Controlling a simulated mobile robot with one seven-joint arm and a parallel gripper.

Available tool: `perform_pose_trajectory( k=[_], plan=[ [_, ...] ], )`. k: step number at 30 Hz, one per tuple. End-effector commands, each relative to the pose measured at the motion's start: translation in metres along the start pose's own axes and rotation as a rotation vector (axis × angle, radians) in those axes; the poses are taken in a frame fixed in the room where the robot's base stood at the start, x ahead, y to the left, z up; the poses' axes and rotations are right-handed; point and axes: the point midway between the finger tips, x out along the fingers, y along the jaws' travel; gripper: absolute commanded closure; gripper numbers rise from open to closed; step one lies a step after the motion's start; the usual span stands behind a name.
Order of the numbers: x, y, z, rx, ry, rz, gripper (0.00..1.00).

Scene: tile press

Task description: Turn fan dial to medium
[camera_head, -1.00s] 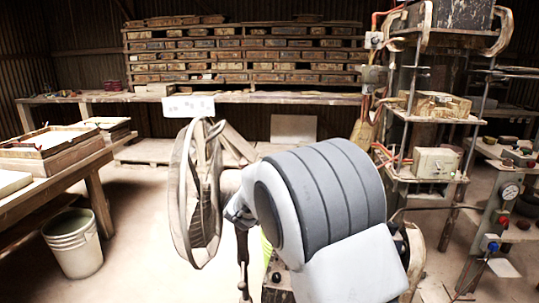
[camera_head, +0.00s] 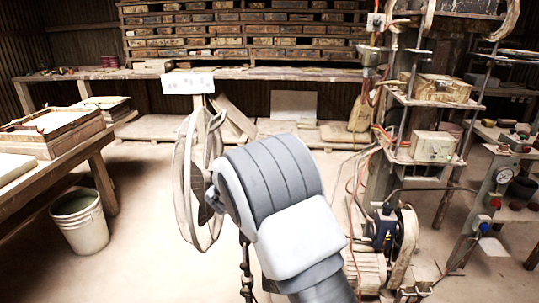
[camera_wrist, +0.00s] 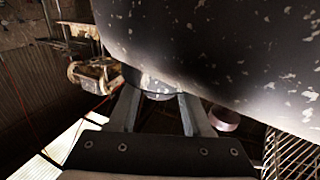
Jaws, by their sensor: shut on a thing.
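The fan (camera_head: 183,185) stands in the middle of the head view, its round cage seen nearly edge-on. My arm covers the area right of the cage, so the fan's back and dial are hidden there. In the wrist view the fan's cage (camera_wrist: 292,155) shows at the lower right and a big dark speckled housing fills the top. My gripper (camera_wrist: 158,97) is at the underside of this housing, its two fingers either side of a rounded, pale speckled dial (camera_wrist: 157,86). The fingers are shut on it. No dial marking or setting is readable.
A tile press (camera_head: 433,147) with posts and cables stands at the right. A wooden table (camera_head: 70,165) and a white bucket (camera_head: 80,222) are at the left. A long bench (camera_head: 285,73) runs along the back. Open floor lies between the bucket and the fan.

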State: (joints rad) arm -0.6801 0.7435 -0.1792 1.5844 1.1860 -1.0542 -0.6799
Motion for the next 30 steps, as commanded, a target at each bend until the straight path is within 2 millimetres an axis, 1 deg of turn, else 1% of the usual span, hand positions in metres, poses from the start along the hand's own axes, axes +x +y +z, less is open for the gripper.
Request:
perform_pose_trajectory(
  k=[2,3,7,16,20,23,30],
  plan=[
    [0.001,0.0,-0.002,0.002,0.003,0.001,1.0],
    [0.001,0.0,-0.002,0.002,0.003,0.001,0.44],
    [0.001,0.0,-0.001,0.001,0.002,0.0,0.21],
    [-0.001,0.0,-0.001,0.0,0.001,-0.001,0.21],
    [-0.011,-0.001,-0.001,0.0,0.001,-0.002,0.21],
    [-0.028,-0.001,-0.002,0.0,0.0,-0.004,0.21],
    [-0.087,-0.001,-0.002,0.0,0.0,-0.004,0.21]
  ],
)
